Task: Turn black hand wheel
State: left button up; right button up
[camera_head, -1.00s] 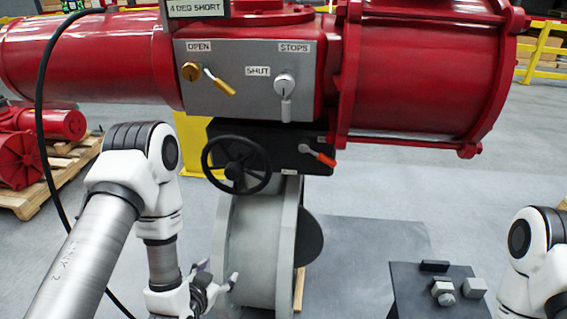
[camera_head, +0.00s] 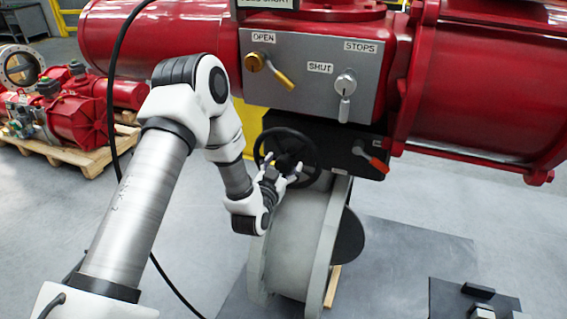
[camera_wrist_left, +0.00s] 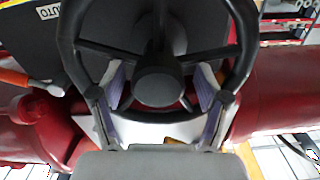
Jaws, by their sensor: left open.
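The black hand wheel (camera_head: 288,152) is on the front of the black gearbox below the grey panel. In the left wrist view the hand wheel (camera_wrist_left: 158,88) fills the upper middle, with its hub between my fingers. My left gripper (camera_head: 283,173) is open at the lower part of the wheel. Its two fingers (camera_wrist_left: 160,100) lie to either side of the hub; whether they touch the rim or spokes I cannot tell. My right gripper is not in view.
An orange-red lever (camera_head: 372,160) sits right of the wheel. A gold handle (camera_head: 270,68) and a grey handle (camera_head: 345,95) are on the panel above. A black cable (camera_head: 112,90) hangs left of my arm. Grey blocks on a dark stand (camera_head: 450,298) are lower right.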

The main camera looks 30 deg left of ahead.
pick_arm(q)
jog(key=shift+d, duration=0.1)
grip_shut()
jog(key=shift+m, duration=1.3)
grip_release()
jog(key=shift+w, duration=0.1)
jog(key=v, duration=1.2)
jog(key=shift+f, duration=0.15)
